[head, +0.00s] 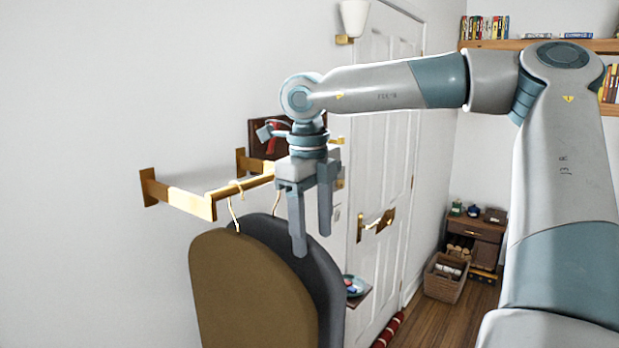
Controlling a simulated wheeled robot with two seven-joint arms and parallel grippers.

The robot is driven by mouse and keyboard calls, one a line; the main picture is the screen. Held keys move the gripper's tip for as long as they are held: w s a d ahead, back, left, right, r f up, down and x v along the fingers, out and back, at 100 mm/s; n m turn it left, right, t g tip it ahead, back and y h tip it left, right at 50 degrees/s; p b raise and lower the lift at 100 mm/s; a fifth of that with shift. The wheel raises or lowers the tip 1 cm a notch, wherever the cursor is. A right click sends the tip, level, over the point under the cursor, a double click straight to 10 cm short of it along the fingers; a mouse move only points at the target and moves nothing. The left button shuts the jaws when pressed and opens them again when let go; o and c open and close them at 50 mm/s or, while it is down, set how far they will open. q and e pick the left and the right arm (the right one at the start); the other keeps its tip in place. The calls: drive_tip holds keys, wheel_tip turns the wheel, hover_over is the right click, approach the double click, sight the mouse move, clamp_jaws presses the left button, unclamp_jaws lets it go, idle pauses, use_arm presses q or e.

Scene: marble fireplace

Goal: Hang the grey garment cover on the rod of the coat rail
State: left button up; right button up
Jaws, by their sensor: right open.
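The brass coat rail (186,201) juts from the white wall, with its rod (259,182) running away toward the door. A brown garment cover (245,290) hangs from the rod by a brass hook. The grey garment cover (296,248) is just behind it, partly hidden by it. Its hook (276,203) rises toward the far part of the rod; its top is hidden by my right gripper, so I cannot tell if it rests on the rod. My right gripper (312,245) is open, fingers pointing down, in front of the grey cover's upper right side. My left gripper is out of view.
A white door (380,150) with brass fittings stands behind the gripper. A small shelf with a blue dish (353,286) is right of the covers. A basket (445,277) and wooden cabinet (478,232) stand farther back.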

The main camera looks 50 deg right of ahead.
wheel_tip(320, 180, up, 12)
drive_tip(key=a+b, duration=0.1)
drive_tip(key=b, duration=0.2)
drive_tip(key=shift+r, duration=0.15)
drive_tip(key=shift+s, duration=0.1)
idle(0.5)
